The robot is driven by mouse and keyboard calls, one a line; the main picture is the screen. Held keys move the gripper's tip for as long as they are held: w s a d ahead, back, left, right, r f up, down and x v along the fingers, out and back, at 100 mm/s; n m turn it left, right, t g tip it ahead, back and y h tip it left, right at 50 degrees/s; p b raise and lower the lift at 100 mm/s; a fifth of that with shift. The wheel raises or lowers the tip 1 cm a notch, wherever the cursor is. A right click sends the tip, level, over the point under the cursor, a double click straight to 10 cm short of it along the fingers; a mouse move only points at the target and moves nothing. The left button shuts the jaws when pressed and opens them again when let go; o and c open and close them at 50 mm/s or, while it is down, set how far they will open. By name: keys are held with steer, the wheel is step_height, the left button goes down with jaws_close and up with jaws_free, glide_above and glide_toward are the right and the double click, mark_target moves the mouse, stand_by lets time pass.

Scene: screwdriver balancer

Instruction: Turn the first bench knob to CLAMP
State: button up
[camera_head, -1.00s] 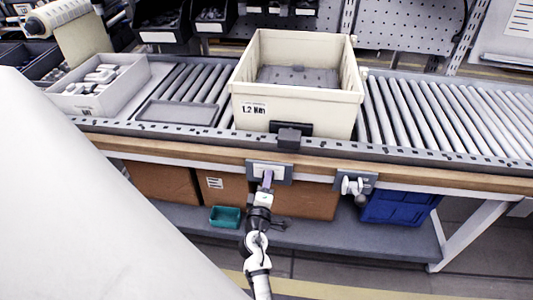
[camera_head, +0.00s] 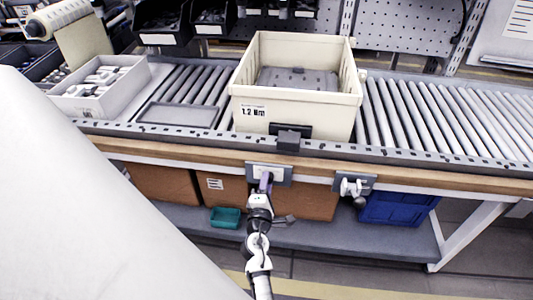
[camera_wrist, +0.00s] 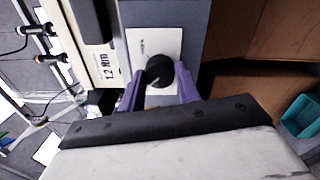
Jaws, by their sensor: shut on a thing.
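The first bench knob (camera_wrist: 160,71) is a round dark knob with a light pointer line, on a white plate (camera_wrist: 141,45) in the wrist view. In the head view its panel (camera_head: 284,170) is fixed to the bench front, below the cream tote, and my gripper hides the knob. My gripper (camera_wrist: 160,82) has its two purple fingers shut on the knob, one on each side; in the head view it reaches up to the panel (camera_head: 265,183). The lettering on the plate is too small to read.
A second panel (camera_head: 354,184) with a light handle is to the right. The cream tote (camera_head: 330,117), labelled 1.2 Nm, stands on the roller conveyor (camera_head: 440,112) above. A teal bin (camera_head: 224,217), cardboard boxes and a blue crate (camera_head: 397,207) sit on the lower shelf.

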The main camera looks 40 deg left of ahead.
steer(key=o, duration=1)
steer(key=b+v, duration=0.2)
steer(key=v, duration=0.5)
steer(key=shift+s+d, duration=0.15)
steer(key=shift+s, duration=0.1)
